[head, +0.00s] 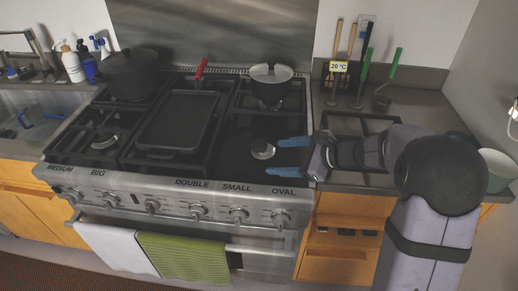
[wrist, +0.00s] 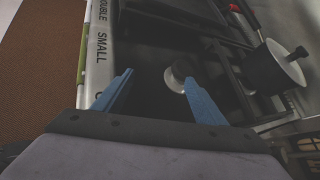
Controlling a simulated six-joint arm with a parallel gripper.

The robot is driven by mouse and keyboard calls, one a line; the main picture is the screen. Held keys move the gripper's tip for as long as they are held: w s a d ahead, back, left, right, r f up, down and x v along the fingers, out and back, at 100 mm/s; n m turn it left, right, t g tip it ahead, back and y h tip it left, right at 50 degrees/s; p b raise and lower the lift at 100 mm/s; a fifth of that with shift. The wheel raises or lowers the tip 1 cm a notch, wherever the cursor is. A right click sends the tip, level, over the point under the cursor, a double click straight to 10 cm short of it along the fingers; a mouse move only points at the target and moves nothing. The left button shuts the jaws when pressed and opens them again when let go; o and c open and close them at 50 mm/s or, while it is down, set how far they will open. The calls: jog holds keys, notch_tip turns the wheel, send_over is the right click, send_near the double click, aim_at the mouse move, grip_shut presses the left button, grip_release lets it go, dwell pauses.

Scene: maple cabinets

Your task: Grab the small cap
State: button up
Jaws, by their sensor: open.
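The small cap (head: 262,149) is a round, pale metal burner piece on the dark stovetop, in the uncovered bay behind the "SMALL" label. It also shows in the wrist view (wrist: 176,76), just ahead of the jaws and nearer the right finger, which partly overlaps it. My gripper (head: 274,157) has blue fingers, reaches in from the right, and is open and empty. In the wrist view its fingertips (wrist: 160,77) are spread apart. I cannot tell its exact height above the cap.
A lidded pot (head: 270,84) stands on the burner behind the cap. A loose grate (head: 352,124) lies on the right counter. Stove knobs (head: 238,214) line the front, above hanging towels (head: 184,257).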

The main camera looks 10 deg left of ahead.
aim_at(260, 144)
jog(key=w+m, duration=0.1)
jog(key=w+m+t, duration=0.1)
jog(key=w+m, duration=0.1)
jog(key=w+f+m+t, duration=0.1)
jog(key=w+m, duration=0.1)
jog(key=shift+y, duration=0.3)
jog(key=shift+p+x, duration=1)
jog(key=shift+x, duration=2.7)
jog(key=shift+d, duration=0.1)
jog(key=c, duration=1.2)
